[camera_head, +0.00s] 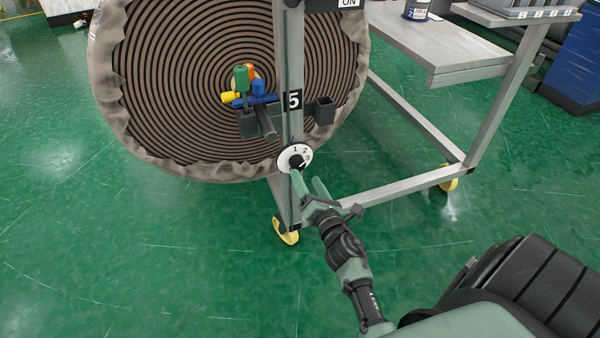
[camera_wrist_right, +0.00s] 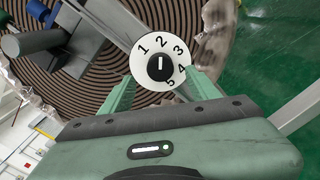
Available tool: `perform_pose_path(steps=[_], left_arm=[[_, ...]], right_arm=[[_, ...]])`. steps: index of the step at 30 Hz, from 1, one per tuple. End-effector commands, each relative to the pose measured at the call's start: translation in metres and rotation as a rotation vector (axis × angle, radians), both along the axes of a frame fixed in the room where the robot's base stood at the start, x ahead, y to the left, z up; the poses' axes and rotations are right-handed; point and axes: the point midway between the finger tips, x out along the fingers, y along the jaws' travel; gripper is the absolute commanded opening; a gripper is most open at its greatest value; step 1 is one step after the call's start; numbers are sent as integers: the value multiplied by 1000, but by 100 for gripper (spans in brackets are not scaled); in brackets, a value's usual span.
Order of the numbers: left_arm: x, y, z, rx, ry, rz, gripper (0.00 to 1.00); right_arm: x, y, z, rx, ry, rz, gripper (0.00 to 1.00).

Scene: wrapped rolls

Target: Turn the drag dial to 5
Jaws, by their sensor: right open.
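The drag dial (camera_head: 294,158) is a white disc with black numbers and a black knob, mounted on the front post of the metal stand. My right gripper (camera_head: 309,181) is open just below and in front of the dial. In the right wrist view its green fingers (camera_wrist_right: 160,88) stand on either side of the dial's lower part, with the knob between and beyond them; I cannot tell whether they touch it. My left gripper is not in view.
A large wrapped roll (camera_head: 170,80) hangs on the stand behind the post. A black "5" sign (camera_head: 293,100) and coloured parts (camera_head: 243,80) sit above the dial. A metal table (camera_head: 440,45) stands at right. The green floor (camera_head: 120,260) at left is clear.

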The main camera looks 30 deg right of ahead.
Motion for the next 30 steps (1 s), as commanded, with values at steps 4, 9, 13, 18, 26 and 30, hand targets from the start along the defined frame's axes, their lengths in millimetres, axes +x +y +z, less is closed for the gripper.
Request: perform_pose_path(steps=[4, 9, 13, 18, 26, 30], left_arm=[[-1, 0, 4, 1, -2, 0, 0], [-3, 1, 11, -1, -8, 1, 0], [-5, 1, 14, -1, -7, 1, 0], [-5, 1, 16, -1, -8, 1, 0], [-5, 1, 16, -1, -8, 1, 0], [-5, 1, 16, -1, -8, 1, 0]], right_arm=[[26, -6, 1, 2, -2, 2, 61], [49, -11, 0, 4, 0, 1, 61], [57, -14, 0, 4, 1, 0, 61], [59, -14, 0, 6, 2, 0, 61], [59, -14, -1, 6, 2, 1, 22], [59, -14, -1, 7, 2, 0, 0]])
